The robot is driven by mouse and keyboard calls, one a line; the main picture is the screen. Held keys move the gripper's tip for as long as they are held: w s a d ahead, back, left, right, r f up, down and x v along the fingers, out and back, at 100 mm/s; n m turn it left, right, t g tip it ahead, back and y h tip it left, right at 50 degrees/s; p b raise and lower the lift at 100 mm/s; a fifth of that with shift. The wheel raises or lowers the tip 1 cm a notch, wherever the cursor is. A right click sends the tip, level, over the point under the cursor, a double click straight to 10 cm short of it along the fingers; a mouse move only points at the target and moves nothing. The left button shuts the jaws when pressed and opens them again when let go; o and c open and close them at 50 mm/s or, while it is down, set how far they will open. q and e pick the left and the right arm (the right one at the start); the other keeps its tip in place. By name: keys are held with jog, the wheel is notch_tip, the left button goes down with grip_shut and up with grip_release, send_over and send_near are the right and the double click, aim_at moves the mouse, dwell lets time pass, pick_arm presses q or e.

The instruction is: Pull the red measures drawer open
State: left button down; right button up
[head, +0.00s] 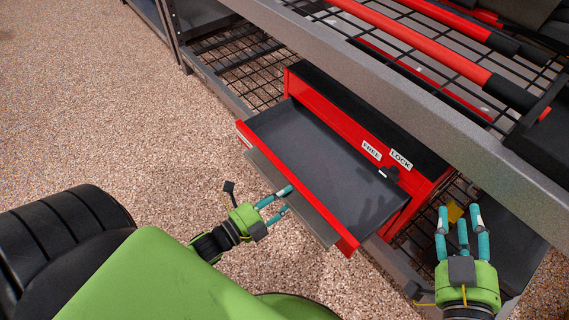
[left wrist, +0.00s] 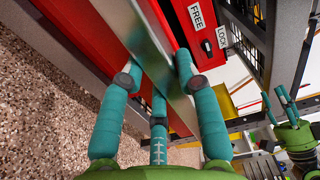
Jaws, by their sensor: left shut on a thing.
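The red drawer (head: 310,160) of the steel toolchest (head: 345,110) stands pulled out a long way, with a bare grey floor and a dark shadow at its right end. A grey metal handle strip (head: 300,203) runs along its front; it also shows in the left wrist view (left wrist: 158,62). My left gripper (head: 284,201) is shut on this strip near its middle, with fingers on both sides of it in the left wrist view (left wrist: 155,75). My right gripper (head: 459,216) is open and empty, right of the drawer, fingers pointing away from me.
FREE and LOCK labels (head: 386,155) sit on the chest front above the drawer. A grey shelf beam (head: 400,90) crosses above the chest, with red bars (head: 440,55) on the wire shelf. Speckled floor (head: 150,110) is clear at left.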

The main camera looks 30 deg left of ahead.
pick_arm(q)
jog(key=c, duration=0.9)
grip_release()
jog(key=shift+o, duration=0.2)
jog(key=v, duration=1.2)
